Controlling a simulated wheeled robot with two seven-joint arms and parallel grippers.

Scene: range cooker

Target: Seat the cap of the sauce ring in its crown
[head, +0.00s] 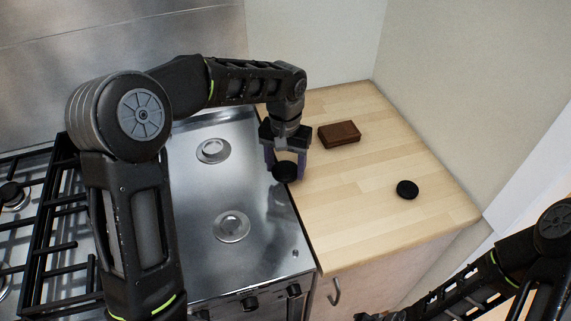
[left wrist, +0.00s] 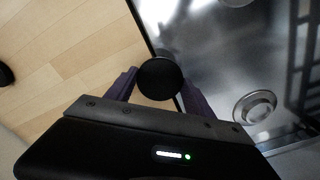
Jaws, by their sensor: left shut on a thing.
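My left gripper (head: 285,165) is shut on a round black burner cap (head: 285,173), held over the border between the steel hob and the wooden counter. In the left wrist view the cap (left wrist: 160,78) sits between the two purple fingers of the left gripper (left wrist: 158,85). Two bare round metal crowns show on the hob: a rear one (head: 213,150) and a front one (head: 231,226), both left of the cap. I cannot tell which belongs to the sauce ring. One crown (left wrist: 255,107) also shows in the left wrist view.
A second black cap (head: 407,189) lies on the wooden counter (head: 350,220), with a brown block (head: 339,134) behind it. Black pan grates (head: 60,225) cover the hob's left side. Walls stand behind and right of the counter. Knobs line the cooker's front.

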